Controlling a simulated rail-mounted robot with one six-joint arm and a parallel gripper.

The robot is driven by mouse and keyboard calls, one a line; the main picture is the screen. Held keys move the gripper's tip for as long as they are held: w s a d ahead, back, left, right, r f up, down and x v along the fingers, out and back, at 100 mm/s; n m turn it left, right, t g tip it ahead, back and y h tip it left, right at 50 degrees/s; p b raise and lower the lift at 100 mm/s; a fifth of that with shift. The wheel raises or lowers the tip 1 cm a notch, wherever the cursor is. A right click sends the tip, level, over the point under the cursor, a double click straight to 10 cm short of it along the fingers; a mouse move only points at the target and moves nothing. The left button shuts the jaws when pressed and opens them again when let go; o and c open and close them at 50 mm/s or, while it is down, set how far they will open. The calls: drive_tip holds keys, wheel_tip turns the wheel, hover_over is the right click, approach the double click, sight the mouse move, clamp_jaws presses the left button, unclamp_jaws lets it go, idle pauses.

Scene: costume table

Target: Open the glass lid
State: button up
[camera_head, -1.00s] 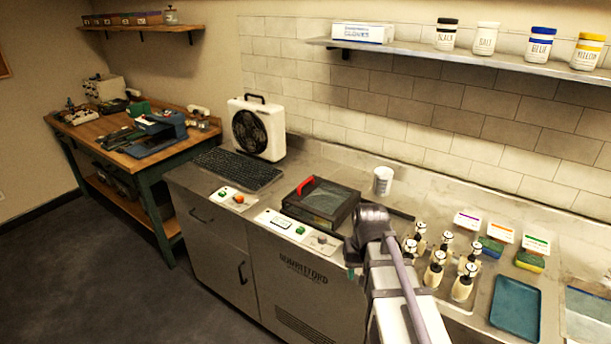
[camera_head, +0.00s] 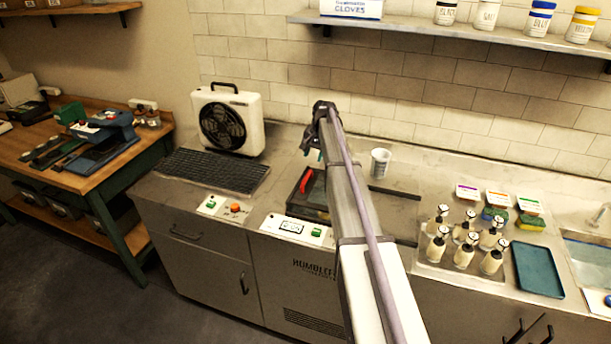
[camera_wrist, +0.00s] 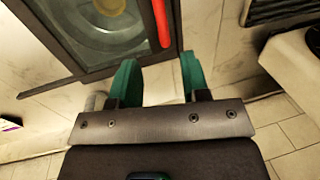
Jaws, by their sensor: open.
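The glass lid (camera_wrist: 100,30) is a dark-framed pane with a red handle (camera_wrist: 162,22), and it lies over a box set in the steel counter. In the head view the red handle (camera_head: 306,181) shows at the box's back left, and my arm covers much of the lid. My gripper (camera_wrist: 158,75) has two green fingers, apart and empty, just short of the lid's frame and the red handle in the wrist view. In the head view the gripper (camera_head: 313,152) is above the box, partly hidden by my arm. A round shape shows through the glass.
A white fan (camera_head: 228,120) and a black drying rack (camera_head: 212,171) stand left of the box. A white cup (camera_head: 380,162) is to its right, with several pump bottles (camera_head: 463,250) and a blue tray (camera_head: 537,268) further right. A control panel (camera_head: 297,230) is in front.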

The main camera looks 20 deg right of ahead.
sight(308, 175)
drive_tip(key=f+b, duration=0.2)
drive_tip(key=f, duration=0.1)
drive_tip(key=f+b, duration=0.2)
drive_tip(key=b, duration=0.1)
drive_tip(key=w+a+f+b, duration=0.1)
drive_tip(key=f+b, duration=0.1)
drive_tip(key=f, duration=0.1)
drive_tip(key=shift+a+f, duration=0.1)
drive_tip(key=shift+f, duration=0.25)
drive_tip(key=shift+w+a+f+b, duration=0.2)
drive_tip(key=shift+f+b, duration=0.15)
drive_tip(key=shift+b, duration=0.2)
drive_tip(key=shift+r, duration=0.1)
clamp_jaws()
